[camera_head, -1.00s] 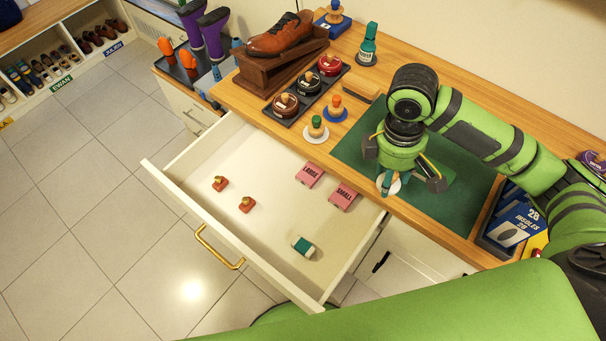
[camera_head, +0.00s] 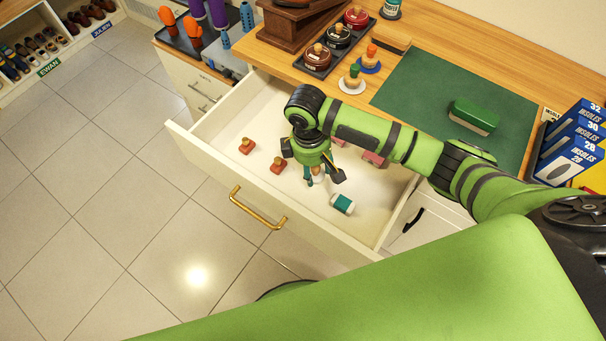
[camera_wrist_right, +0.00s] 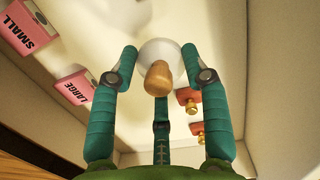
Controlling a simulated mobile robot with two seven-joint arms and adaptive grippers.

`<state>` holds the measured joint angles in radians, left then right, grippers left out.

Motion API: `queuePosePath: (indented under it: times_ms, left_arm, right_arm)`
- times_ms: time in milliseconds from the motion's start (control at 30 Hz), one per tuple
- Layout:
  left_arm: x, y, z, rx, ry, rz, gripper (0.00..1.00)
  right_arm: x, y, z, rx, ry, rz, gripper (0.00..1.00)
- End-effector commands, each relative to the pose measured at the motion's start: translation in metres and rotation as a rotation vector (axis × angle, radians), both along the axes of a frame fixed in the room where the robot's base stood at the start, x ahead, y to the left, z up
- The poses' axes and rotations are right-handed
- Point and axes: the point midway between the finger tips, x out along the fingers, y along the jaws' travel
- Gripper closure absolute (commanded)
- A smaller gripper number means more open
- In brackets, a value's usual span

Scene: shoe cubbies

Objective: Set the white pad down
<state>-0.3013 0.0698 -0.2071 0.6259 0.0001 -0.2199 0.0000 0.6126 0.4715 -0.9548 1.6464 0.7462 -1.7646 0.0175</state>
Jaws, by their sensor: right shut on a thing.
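My right gripper (camera_head: 316,181) is over the open white drawer (camera_head: 255,200). It is shut on the white pad, a white disc (camera_wrist_right: 178,56) with a wooden knob (camera_wrist_right: 158,78). The knob sits between the fingers in the right wrist view (camera_wrist_right: 160,85). In the head view the fingers mostly hide the pad. I cannot tell whether the disc touches the drawer floor. My left gripper is in neither view.
The drawer also holds two red knobbed pieces (camera_head: 247,146) (camera_head: 278,165), a green-and-white piece (camera_head: 342,204) and pink blocks labelled LARGE (camera_wrist_right: 75,88) and SMALL (camera_wrist_right: 28,32). A green mat (camera_head: 430,85) and insole boxes (camera_head: 572,150) lie on the counter.

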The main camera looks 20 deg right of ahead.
Motion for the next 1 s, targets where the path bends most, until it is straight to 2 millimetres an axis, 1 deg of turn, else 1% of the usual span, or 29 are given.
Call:
queuePosePath:
  times_ms: [33,100,200,267,433,533,933,967,1000]
  left_arm:
    - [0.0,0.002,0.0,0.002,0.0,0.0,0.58]
    - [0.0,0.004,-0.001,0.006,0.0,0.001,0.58]
    - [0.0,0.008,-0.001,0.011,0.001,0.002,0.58]
    - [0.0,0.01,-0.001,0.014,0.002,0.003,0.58]
    - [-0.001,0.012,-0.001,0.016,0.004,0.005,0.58]
    - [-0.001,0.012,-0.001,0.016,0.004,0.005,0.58]
    - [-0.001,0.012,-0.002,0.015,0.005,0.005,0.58]
    - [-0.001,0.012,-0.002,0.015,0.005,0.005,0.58]
    - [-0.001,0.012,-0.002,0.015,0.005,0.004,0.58]
  right_arm:
    - [0.003,0.01,-0.005,0.001,0.002,0.002,0.79]
    - [0.008,0.017,-0.011,0.001,0.001,0.0,0.79]
    - [0.011,0.024,-0.016,0.0,0.0,0.0,0.8]
    - [0.012,0.025,-0.019,-0.001,0.001,0.0,0.8]
    - [0.011,0.024,-0.043,-0.002,0.002,0.0,0.8]
    - [0.011,0.025,-0.054,-0.002,0.001,0.0,0.8]
    - [0.011,0.024,-0.06,0.0,0.0,0.0,0.8]
    - [0.011,0.024,-0.06,0.0,0.0,0.0,0.5]
    - [0.011,0.024,-0.06,-0.001,-0.001,0.0,0.34]
